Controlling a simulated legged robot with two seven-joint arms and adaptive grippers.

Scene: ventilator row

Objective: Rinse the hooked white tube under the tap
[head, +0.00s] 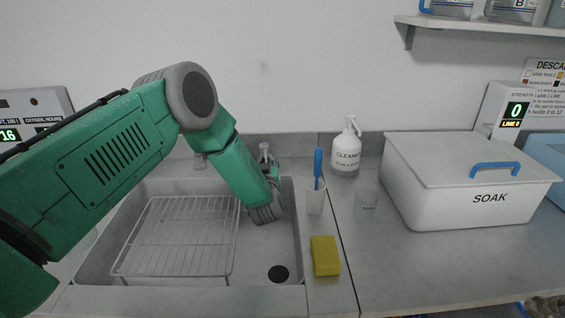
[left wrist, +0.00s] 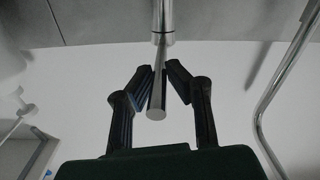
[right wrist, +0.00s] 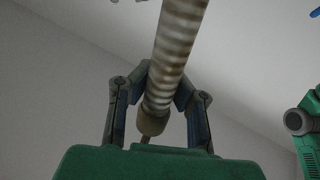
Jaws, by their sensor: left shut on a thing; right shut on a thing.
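In the left wrist view my left gripper (left wrist: 158,72) is shut on a slim metal rod (left wrist: 156,104), which looks like the tap's lever. In the head view my left arm reaches over the sink to the tap (head: 264,151) and hides part of it. In the right wrist view my right gripper (right wrist: 158,92) is shut on a ribbed whitish tube (right wrist: 178,40) with brownish bands and a plain beige end. Its far end runs out of the picture, so no hook shows. I see no running water.
The sink (head: 195,295) holds a wire rack (head: 180,235) and has a dark drain (head: 278,273). Right of it are a yellow sponge (head: 325,256), a cup (head: 315,200) with a blue brush (head: 317,165), a cleaner bottle (head: 346,150), a clear beaker (head: 366,200) and the SOAK bin (head: 445,205).

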